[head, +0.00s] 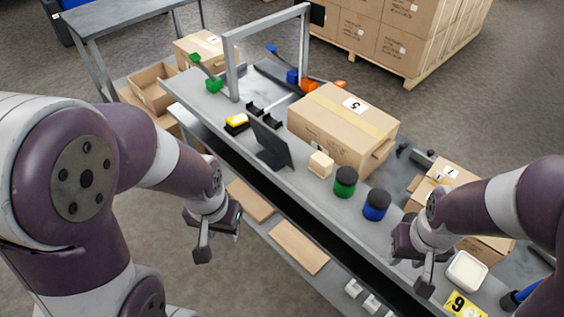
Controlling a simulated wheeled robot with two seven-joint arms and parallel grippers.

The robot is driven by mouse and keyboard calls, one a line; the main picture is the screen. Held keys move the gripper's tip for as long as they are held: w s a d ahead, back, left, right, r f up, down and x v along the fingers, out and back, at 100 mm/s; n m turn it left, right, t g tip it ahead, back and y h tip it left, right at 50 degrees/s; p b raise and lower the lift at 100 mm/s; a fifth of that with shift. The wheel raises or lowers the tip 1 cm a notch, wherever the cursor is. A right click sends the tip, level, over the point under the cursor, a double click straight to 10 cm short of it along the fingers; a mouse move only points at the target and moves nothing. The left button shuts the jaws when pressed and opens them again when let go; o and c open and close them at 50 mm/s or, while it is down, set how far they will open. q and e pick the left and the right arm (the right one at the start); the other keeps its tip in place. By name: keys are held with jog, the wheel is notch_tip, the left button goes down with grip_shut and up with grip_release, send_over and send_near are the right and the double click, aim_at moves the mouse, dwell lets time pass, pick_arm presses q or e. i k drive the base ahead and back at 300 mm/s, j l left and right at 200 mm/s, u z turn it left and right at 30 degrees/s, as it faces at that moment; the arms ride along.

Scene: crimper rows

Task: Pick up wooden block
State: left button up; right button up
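A small pale wooden block (321,164) sits on the grey workbench (300,192). It is in front of the large cardboard box, between the dark tablet stand and the green jar. My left gripper (219,238) hangs in front of the bench's near edge, left of and well away from the block. My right gripper (412,268) is over the right part of the bench, apart from the block. The fingers of both are small and seen at an angle, so I cannot tell whether they are open. I see nothing held in either.
A green jar (345,183) and a blue jar (376,205) stand right of the block. A black tablet stand (271,145) is left of it. A large cardboard box (342,125) stands behind. A white tub (467,271) is near my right gripper. Flat boards (299,248) lie on a lower shelf.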

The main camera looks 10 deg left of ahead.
aim_at(320, 164)
jog(key=i+j+z, duration=0.25)
jog(key=i+j, duration=0.25)
jog(key=j, duration=0.25)
jog(key=i+j+z, duration=0.15)
jog(key=j, duration=0.25)
jog(key=i+j+z, duration=0.1)
jog(key=i+j, duration=0.15)
jog(key=j, duration=0.15)
jog(key=z, duration=1.75)
